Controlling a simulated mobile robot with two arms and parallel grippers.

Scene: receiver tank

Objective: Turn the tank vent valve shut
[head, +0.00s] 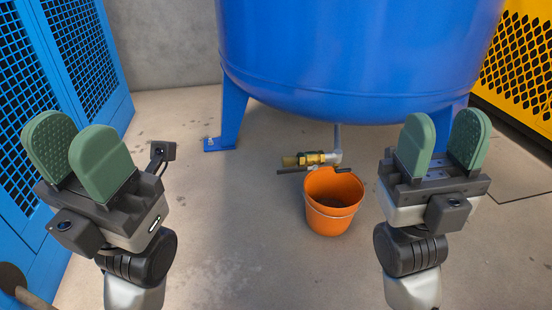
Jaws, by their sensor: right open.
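The blue tank (350,55) stands at the back centre on blue legs. Under it a grey pipe (338,135) comes down to a small valve (314,158) with a brass-coloured body and end. A thin dark bar shows just below the valve body, partly behind the bucket rim; I cannot tell the valve's setting. My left gripper (76,155) is open and empty at the left, well apart from the valve. My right gripper (442,140) is open and empty at the right, also apart from it. Both have green pads pointing up.
An orange bucket (331,218) stands on the floor just below the valve. A blue mesh panel (85,50) is at the left, a yellow perforated panel (520,60) at the right. The concrete floor (240,230) between my grippers is clear in front of the bucket.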

